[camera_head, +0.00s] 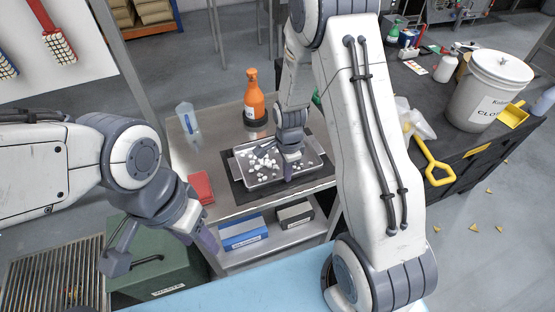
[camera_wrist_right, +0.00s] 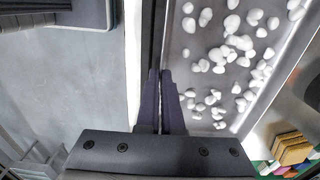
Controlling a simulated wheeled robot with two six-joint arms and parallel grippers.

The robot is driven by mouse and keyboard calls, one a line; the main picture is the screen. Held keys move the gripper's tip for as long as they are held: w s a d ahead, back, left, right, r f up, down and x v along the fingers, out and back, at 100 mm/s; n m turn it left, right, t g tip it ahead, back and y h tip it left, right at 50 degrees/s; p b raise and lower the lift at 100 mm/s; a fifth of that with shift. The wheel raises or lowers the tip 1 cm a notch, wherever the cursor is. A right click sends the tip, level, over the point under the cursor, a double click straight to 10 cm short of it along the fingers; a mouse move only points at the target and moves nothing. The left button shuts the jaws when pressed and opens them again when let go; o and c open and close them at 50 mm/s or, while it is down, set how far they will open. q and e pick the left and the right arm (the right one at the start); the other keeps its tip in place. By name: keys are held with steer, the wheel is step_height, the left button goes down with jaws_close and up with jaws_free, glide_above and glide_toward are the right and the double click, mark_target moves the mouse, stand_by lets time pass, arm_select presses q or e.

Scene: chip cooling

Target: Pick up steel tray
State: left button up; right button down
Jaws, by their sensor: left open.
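The steel tray (camera_head: 311,156) is a shallow metal pan with white lumps scattered in it, lying on a dark mat (camera_head: 240,192) on the metal cart. My right gripper (camera_head: 289,172) reaches down to the tray's near side and hides part of it. In the right wrist view the tray (camera_wrist_right: 183,55) lies to the right, and my right gripper's fingers (camera_wrist_right: 161,88) are close together on its side wall, with the thin edge between them. My left gripper (camera_head: 162,252) is open and empty, left of the cart and away from the tray.
An orange bottle (camera_head: 254,98) stands behind the tray. A red box (camera_head: 201,188) and a clear bottle (camera_head: 188,120) are on the cart's left. Blue (camera_head: 242,233) and dark (camera_head: 295,216) boxes fill the lower shelf. A white bucket (camera_head: 488,88) stands on the dark bench at right.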

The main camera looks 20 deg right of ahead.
steer(key=shift+r, duration=0.15)
steer(key=shift+r, duration=0.25)
step_height(320, 180, up, 4)
steer(key=shift+f+b, duration=0.2)
steer(key=shift+b, duration=0.4)
steer(key=s+r+b, duration=0.1)
steer(key=s+r, duration=0.5)
steer(key=s, duration=0.5)
steer(key=shift+s+d+r, duration=0.25)
steer(key=shift+s+r, duration=0.05)
steer(key=shift+r, duration=0.05)
stand_by(1.0)
